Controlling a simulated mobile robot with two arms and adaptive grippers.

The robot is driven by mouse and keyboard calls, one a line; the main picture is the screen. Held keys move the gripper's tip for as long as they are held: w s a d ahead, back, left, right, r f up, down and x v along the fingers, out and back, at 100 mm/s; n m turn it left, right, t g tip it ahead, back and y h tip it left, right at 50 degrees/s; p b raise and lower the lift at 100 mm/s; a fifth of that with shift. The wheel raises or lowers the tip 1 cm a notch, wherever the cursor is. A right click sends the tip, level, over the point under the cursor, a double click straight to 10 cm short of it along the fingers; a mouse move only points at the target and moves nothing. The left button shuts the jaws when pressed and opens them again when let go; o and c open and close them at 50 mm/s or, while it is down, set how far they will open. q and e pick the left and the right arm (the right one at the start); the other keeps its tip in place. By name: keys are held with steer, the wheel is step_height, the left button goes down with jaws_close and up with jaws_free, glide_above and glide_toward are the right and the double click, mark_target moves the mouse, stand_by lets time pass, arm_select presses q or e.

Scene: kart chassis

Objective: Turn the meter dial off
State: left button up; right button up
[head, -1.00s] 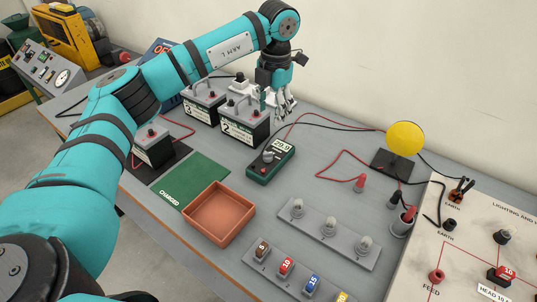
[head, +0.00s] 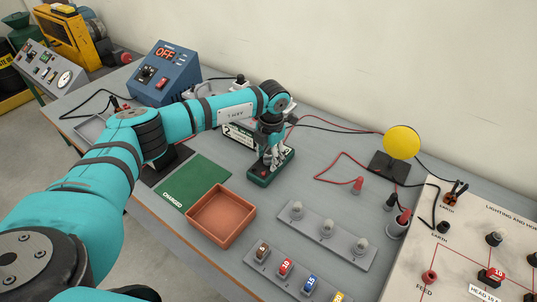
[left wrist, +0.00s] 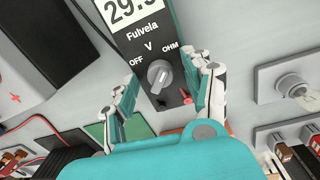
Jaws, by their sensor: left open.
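In the left wrist view the meter's face (left wrist: 140,38) shows a display, cut off at the top, with digits starting "29". Below it the grey dial (left wrist: 159,76) has OFF at its left, V above and OHM at its right. The dial's knob seems turned near V; its exact setting is hard to tell. My left gripper in the left wrist view (left wrist: 167,78) is open, its fingers on either side of the dial, apparently not closed on it.
A blue unit (head: 163,73) showing OFF stands behind my arm. A yellow lamp (head: 402,142), leads and a grey strip (head: 325,236) lie to the right.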

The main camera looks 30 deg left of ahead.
arm_select(q)
jaws_close()
stand_by(0.3)
steer(key=n, duration=0.4)
steer(key=shift+b, duration=0.4)
steer(key=n, duration=0.5)
steer(key=shift+w+g, duration=0.1)
steer(key=shift+g, duration=0.2)
steer(key=n, duration=0.4)
steer(key=shift+r+n+p, duration=0.1)
steer(key=shift+n+p, duration=0.2)
steer(key=shift+n+h+p, duration=0.3)
steer(key=shift+n+p, duration=0.2)
steer(key=shift+n, duration=1.5)
